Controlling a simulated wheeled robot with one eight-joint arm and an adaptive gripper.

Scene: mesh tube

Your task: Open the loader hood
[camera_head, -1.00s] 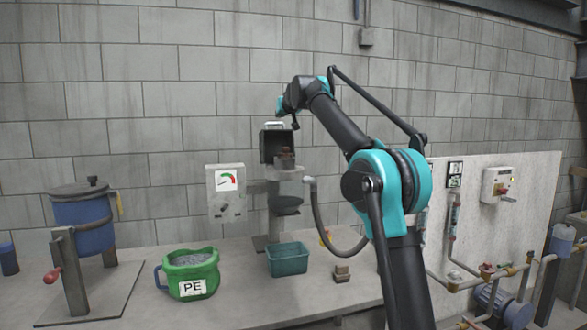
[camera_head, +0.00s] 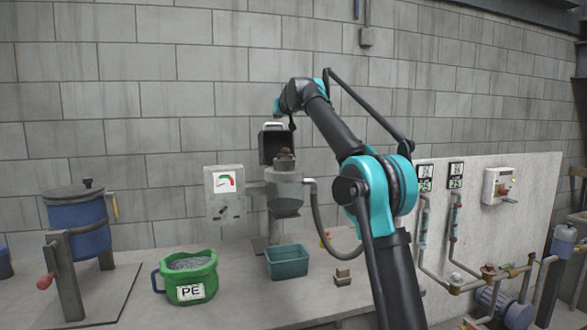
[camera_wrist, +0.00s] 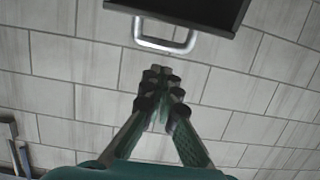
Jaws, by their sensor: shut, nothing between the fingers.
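The loader hood (camera_head: 274,147) is a dark box-shaped cover standing raised above the loader (camera_head: 286,190), its hollow side facing the head camera. Its pale handle (camera_head: 272,125) is on the top edge. In the wrist view, the hood's dark edge (camera_wrist: 190,8) is at the top and its metal handle (camera_wrist: 166,45) hangs below it. My gripper (camera_wrist: 161,72) is shut and empty, its fingertips just below the handle in that picture, with a small gap showing. In the head view my gripper is small and dark near the hood's upper right; its fingers are hard to make out.
A gauge box (camera_head: 224,193) is left of the loader, and a hose (camera_head: 322,225) curves down on its right. A teal bin (camera_head: 287,262), green PE bucket (camera_head: 188,276) and blue drum (camera_head: 80,225) stand on the bench. A pipe panel (camera_head: 480,225) is at right.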

